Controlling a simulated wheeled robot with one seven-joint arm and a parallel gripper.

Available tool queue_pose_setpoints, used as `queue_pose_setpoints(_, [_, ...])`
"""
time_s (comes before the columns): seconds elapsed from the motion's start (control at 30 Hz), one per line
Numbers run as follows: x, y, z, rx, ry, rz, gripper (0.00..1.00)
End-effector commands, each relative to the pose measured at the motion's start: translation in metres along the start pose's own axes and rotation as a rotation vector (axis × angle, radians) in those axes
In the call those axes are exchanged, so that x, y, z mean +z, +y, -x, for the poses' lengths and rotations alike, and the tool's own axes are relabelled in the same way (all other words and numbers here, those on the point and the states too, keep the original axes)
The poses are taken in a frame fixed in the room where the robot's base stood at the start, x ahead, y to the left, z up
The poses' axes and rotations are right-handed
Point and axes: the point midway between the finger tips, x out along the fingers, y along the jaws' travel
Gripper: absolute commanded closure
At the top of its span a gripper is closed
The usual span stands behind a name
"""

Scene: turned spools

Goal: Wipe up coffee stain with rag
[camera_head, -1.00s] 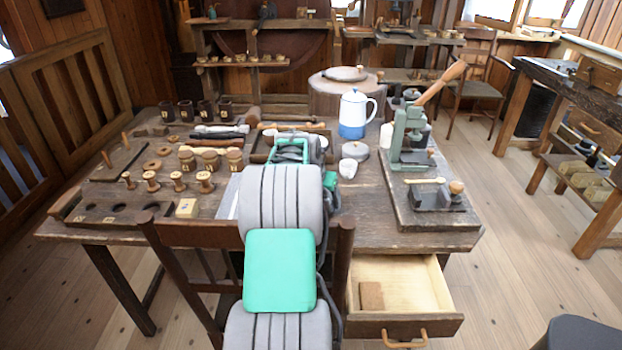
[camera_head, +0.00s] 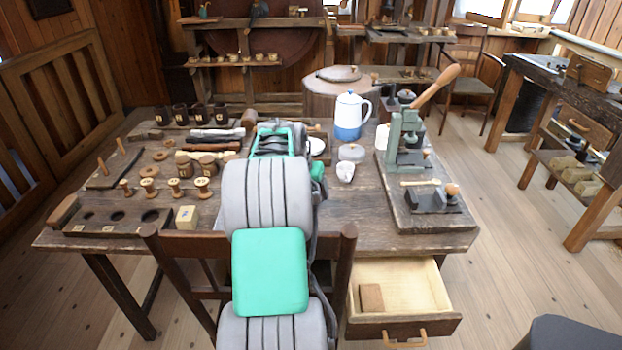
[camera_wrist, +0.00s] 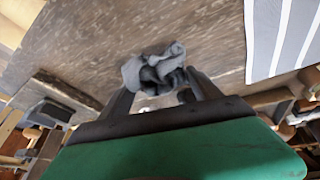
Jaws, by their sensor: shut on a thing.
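In the wrist view my gripper (camera_wrist: 156,88) is shut on a crumpled grey rag (camera_wrist: 150,66). The rag sits between the fingertips, over the worn wooden tabletop (camera_wrist: 110,35); whether it touches the wood I cannot tell. In the head view my arm reaches over the workbench (camera_head: 385,238), and its grey and green links hide the gripper's tips and the rag. I cannot make out a coffee stain in either current view. A small white cup (camera_head: 346,172) stands right of my arm, near a blue-and-white coffee pot (camera_head: 350,116).
Wooden spools (camera_head: 175,188) and a holed block (camera_head: 115,218) lie left of my arm. A green press (camera_head: 408,140) stands on the right. A chair (camera_head: 185,245) and an open drawer (camera_head: 402,290) are at the front edge. Bare wood lies between cup and drawer.

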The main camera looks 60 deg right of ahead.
Motion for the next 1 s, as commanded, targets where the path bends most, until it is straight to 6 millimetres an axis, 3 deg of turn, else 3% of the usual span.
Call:
queue_pose_setpoints(0.3, [-0.009,-0.005,0.028,-0.005,0.002,0.012,0.6])
queue_pose_setpoints(0.73, [-0.008,-0.008,0.029,-0.008,0.002,0.017,0.6])
queue_pose_setpoints(0.87, [-0.002,-0.034,0.035,-0.025,0.007,0.059,0.6])
queue_pose_setpoints(1.0, [0.007,-0.089,0.063,-0.065,0.021,0.149,0.6])
